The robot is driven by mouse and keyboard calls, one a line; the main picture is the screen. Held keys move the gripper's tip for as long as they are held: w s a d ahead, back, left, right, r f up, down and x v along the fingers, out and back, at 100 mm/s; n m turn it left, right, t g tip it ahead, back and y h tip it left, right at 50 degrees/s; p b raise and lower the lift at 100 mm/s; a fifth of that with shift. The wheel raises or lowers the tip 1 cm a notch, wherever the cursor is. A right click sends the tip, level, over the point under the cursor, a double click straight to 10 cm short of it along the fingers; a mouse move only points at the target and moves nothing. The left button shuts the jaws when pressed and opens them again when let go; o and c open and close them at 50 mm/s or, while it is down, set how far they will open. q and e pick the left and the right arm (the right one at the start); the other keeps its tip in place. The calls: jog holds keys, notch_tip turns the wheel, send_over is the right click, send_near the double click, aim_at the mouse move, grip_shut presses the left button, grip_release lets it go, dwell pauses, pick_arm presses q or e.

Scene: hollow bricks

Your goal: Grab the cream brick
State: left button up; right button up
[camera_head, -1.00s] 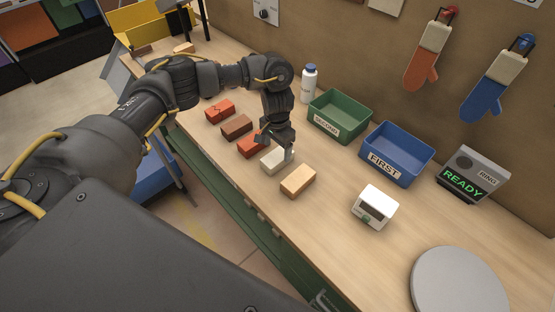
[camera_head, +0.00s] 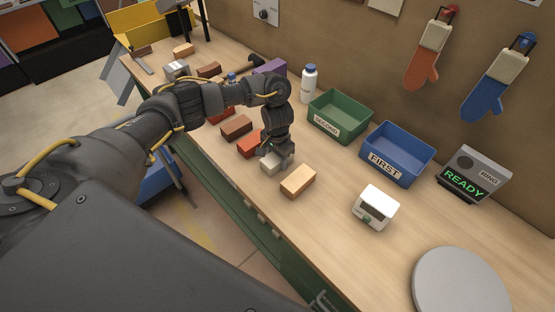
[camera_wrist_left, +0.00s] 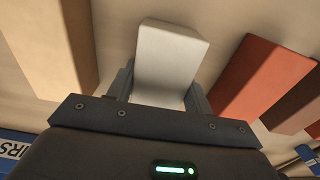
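The cream brick (camera_head: 268,165) lies on the workbench in a row of bricks, between a red brick (camera_head: 250,144) and a tan brick (camera_head: 298,182). My left gripper (camera_head: 278,160) is low over it and hides part of it. In the left wrist view the cream brick (camera_wrist_left: 168,55) sits between the two fingers of the left gripper (camera_wrist_left: 160,90), one on each side. Whether the fingers press on it or leave a small gap cannot be told. My right gripper is not in view.
A green bin (camera_head: 340,117) and a blue bin marked FIRST (camera_head: 396,154) stand behind the row. A white box-shaped device (camera_head: 376,206) and a grey disc (camera_head: 458,285) are to the right. Another brown brick (camera_head: 236,127) is close on the left.

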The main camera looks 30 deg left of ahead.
pick_arm(q)
jog(key=c, duration=0.6)
jog(key=shift+r, duration=0.1)
jog(key=shift+w+r+p, duration=0.1)
jog(key=shift+r+p, duration=0.2)
jog(key=shift+r, duration=0.3)
notch_tip(320, 180, up, 3)
jog(key=shift+d+f+p, duration=0.1)
jog(key=shift+f+p, duration=0.1)
jog(key=shift+p, duration=0.3)
jog(key=s+d+r, duration=0.2)
jog(key=s+r, duration=0.1)
jog(key=s, duration=0.1)
jog(key=s+d+r, duration=0.2)
jog(key=s+r, duration=0.1)
jog(key=s, duration=0.1)
jog(key=s+d+r, duration=0.2)
jog(key=s+r, duration=0.1)
jog(key=s, duration=0.1)
jog(key=shift+s, duration=0.25)
